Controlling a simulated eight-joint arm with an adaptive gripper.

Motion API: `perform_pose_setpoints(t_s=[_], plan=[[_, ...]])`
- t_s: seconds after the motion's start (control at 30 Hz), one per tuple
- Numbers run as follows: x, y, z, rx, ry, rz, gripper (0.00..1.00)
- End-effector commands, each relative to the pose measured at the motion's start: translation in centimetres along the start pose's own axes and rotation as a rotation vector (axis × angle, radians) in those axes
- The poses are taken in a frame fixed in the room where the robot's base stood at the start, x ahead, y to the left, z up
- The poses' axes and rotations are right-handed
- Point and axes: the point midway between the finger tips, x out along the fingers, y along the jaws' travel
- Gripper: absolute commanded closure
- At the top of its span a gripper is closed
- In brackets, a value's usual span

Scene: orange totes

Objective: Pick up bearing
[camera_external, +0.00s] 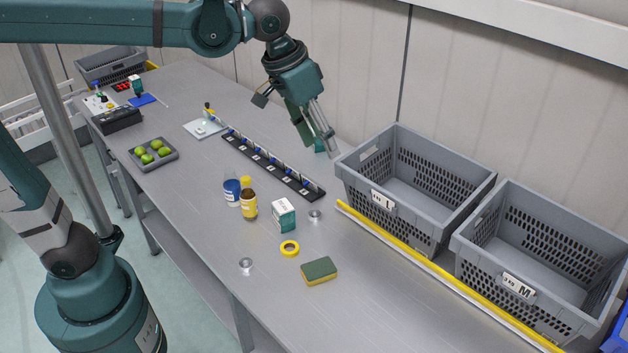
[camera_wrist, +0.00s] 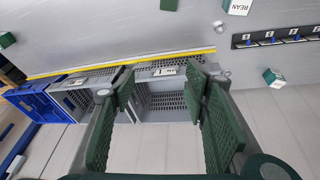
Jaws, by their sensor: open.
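Two small round silver metal pieces that look like bearings lie on the grey table in the external view. One bearing (camera_external: 315,215) is right of the white-and-green box, and the other bearing (camera_external: 246,265) is nearer the front edge. A round metal piece (camera_wrist: 221,27) also shows in the wrist view, above the yellow strip's right end. My gripper (camera_external: 317,143) is high over the back of the table, behind and above both bearings. It is open and empty; its green-padded fingers (camera_wrist: 162,83) are spread apart in the wrist view, over the grey totes.
Grey totes (camera_external: 345,172) and (camera_external: 462,240) stand along the wall behind a yellow-edged rail (camera_external: 430,262). A white-and-green box (camera_external: 284,215), bottles (camera_external: 249,205), yellow tape (camera_external: 290,248) and a sponge (camera_external: 319,271) surround the bearings. A black numbered rack (camera_external: 268,165) lies behind.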

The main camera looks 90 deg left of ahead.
Motion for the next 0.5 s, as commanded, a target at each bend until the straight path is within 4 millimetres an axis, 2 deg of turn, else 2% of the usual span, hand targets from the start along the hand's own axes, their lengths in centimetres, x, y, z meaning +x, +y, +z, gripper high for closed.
perform_pose_setpoints(t_s=[0.1, 0.5], plan=[[0.5, -1.2, -2.6, -0.046, -0.017, -0.014, 0.55], [3.0, -5.8, -10.3, -0.196, -0.079, -0.060, 0.55]])
